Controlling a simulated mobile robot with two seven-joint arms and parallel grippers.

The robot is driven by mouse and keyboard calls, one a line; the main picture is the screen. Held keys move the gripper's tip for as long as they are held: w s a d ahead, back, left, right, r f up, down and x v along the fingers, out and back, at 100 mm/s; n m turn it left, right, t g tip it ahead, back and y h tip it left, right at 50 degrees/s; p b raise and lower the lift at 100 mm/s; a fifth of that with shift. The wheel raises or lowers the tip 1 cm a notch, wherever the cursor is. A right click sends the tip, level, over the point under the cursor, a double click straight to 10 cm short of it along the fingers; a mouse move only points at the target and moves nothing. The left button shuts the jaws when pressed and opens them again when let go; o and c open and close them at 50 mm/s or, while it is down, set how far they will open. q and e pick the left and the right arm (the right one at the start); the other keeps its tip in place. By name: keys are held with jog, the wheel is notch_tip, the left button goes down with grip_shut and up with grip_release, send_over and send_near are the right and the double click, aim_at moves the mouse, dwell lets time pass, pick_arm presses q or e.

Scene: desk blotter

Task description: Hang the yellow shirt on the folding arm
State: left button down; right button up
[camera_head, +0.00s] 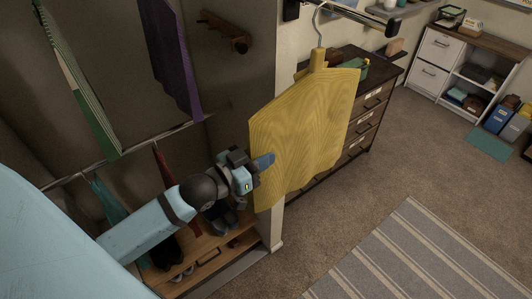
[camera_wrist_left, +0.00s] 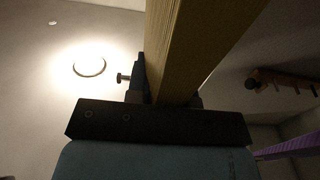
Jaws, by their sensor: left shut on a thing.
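The yellow shirt (camera_head: 305,125) hangs upright on a hanger with a thin metal hook (camera_head: 319,25) at the upper middle of the head view. My left gripper (camera_head: 263,163) is shut on the shirt's left edge. In the left wrist view the shirt (camera_wrist_left: 200,45) runs up from between the jaws. The folding arm (camera_head: 360,18) is the dark-ended metal bar at the top. The hook's top overlaps the bar or lies very near it; I cannot tell whether it rests on it. My right gripper is out of view.
An open wardrobe with a purple garment (camera_head: 175,60) and other clothes is at left. A wooden peg rail (camera_head: 225,32) is on its side panel. A dark dresser (camera_head: 368,115) stands behind the shirt. The carpet and striped rug (camera_head: 425,255) at right are clear.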

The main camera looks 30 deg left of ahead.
pick_arm(q)
jog(key=shift+b+x, duration=0.55)
jog(key=shift+x, duration=1.95)
jog(key=shift+b+x, duration=0.5)
jog(key=shift+x, duration=1.15)
jog(key=shift+f, duration=0.85)
jog(key=c, duration=0.9)
grip_release()
jog(key=shift+f+b, duration=0.1)
jog(key=shift+b, duration=0.2)
jog(key=b, duration=0.3)
send_near(289, 146)
jog(key=shift+s+a+f, duration=0.35)
jog(key=shift+s+a, duration=0.15)
jog(key=shift+s, duration=0.05)
jog(key=shift+s+a+f, duration=0.35)
jog(key=shift+s+a, duration=0.1)
jog(key=shift+s, duration=0.1)
